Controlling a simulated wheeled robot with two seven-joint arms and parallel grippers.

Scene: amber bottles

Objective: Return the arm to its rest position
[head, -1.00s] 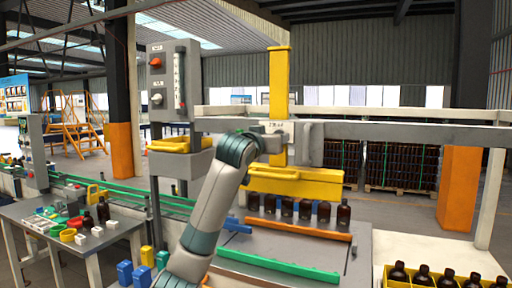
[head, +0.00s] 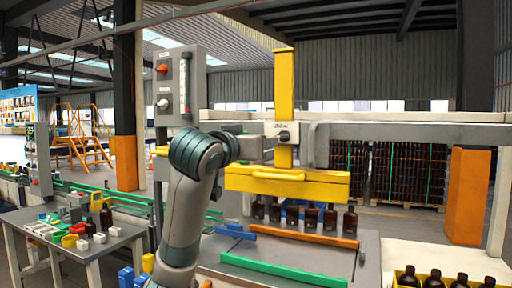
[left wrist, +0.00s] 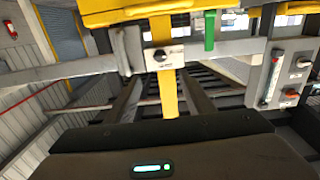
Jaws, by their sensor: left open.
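My left arm (head: 190,195) rises from the bottom of the head view and bends at its grey-green joint in front of the machine. Its gripper is hidden there. In the left wrist view the dark gripper body (left wrist: 165,150) with a lit green display fills the bottom; its fingertips are not distinguishable and nothing is seen held. A row of amber bottles (head: 293,216) stands upright under the machine's yellow bar (head: 290,185), apart from my arm. My right gripper is not in view.
The yellow post (head: 284,95), grey cross beam (head: 410,134) and control box (head: 180,85) stand close around the arm. A yellow crate (head: 400,281) of bottles is at bottom right.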

